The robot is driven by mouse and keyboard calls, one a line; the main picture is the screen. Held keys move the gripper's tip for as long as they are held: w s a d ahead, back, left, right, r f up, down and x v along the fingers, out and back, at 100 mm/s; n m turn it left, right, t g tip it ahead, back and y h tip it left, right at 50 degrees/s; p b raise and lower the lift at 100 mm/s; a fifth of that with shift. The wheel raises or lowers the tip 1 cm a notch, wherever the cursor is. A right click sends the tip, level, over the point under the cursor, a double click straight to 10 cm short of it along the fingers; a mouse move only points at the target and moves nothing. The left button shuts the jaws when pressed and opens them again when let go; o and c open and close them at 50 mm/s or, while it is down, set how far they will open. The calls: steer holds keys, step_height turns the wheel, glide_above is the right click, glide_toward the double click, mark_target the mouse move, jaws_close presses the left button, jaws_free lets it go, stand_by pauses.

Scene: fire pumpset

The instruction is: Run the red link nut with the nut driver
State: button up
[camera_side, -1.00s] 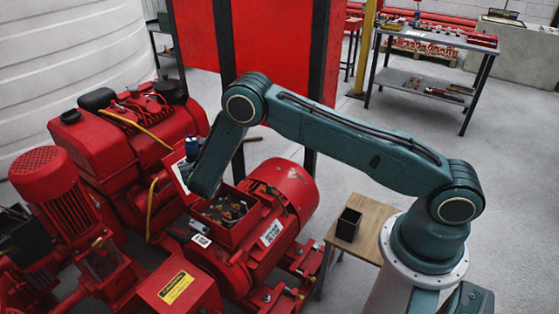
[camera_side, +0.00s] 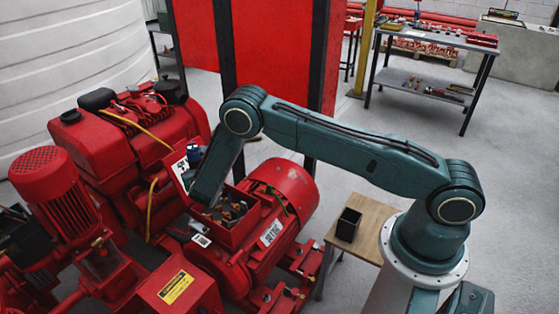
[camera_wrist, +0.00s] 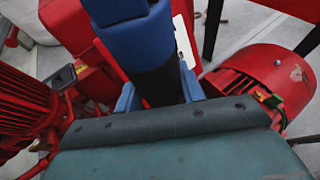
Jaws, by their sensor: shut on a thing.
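The nut driver (camera_wrist: 138,45) has a blue handle and a dark lower part, and it fills the middle of the wrist view. My gripper (camera_wrist: 158,96) is shut on it, with one blue finger on each side. In the side view a small blue piece, probably the handle (camera_side: 194,154), shows behind my forearm. The open red terminal box (camera_side: 247,234) on the motor has coloured wires and small parts inside, just right of my forearm's lower end. I cannot make out the red link nut or the driver's tip.
The red motor (camera_side: 283,190) stands right of the box, and a red engine (camera_side: 125,150) is behind to the left. A red vertical pump motor (camera_side: 60,190) is at the left. A wooden stand (camera_side: 368,222) bears a black bin (camera_side: 348,224).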

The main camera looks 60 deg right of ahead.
steer(key=shift+f, duration=3.6)
stand_by(1.2)
steer(key=shift+r, duration=0.1)
